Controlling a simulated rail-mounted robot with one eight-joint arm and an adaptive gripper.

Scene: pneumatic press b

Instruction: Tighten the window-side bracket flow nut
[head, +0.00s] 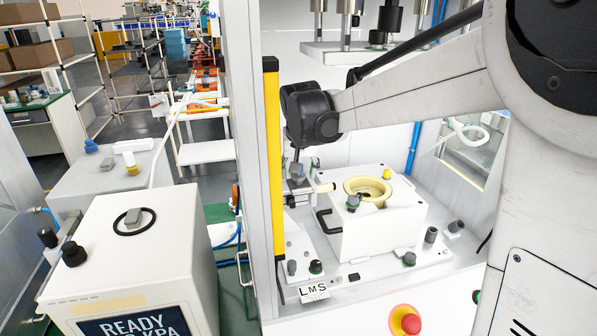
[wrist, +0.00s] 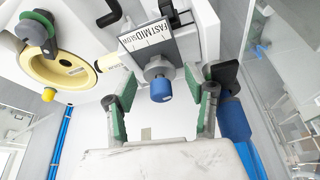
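In the wrist view a grey flow nut with a blue end (wrist: 160,88) sits below a dark plate (wrist: 158,42) lettered FAST, MID, SLOW. My gripper (wrist: 160,78) has green-padded fingers, open, one on each side of the nut, with visible gaps. I cannot tell the depth between fingertips and nut. In the head view my gripper (head: 297,160) hangs down over the small bracket (head: 300,187) at the left of the white press block (head: 370,235). The nut itself is too small or hidden to make out there.
A cream ring (head: 368,190) tops the block, with a black handle (head: 326,221) on its side. A yellow post (head: 272,150) stands close left of my gripper. Press rods (head: 346,25) hang above. A blue cylinder (wrist: 233,120) is right of my fingers in the wrist view.

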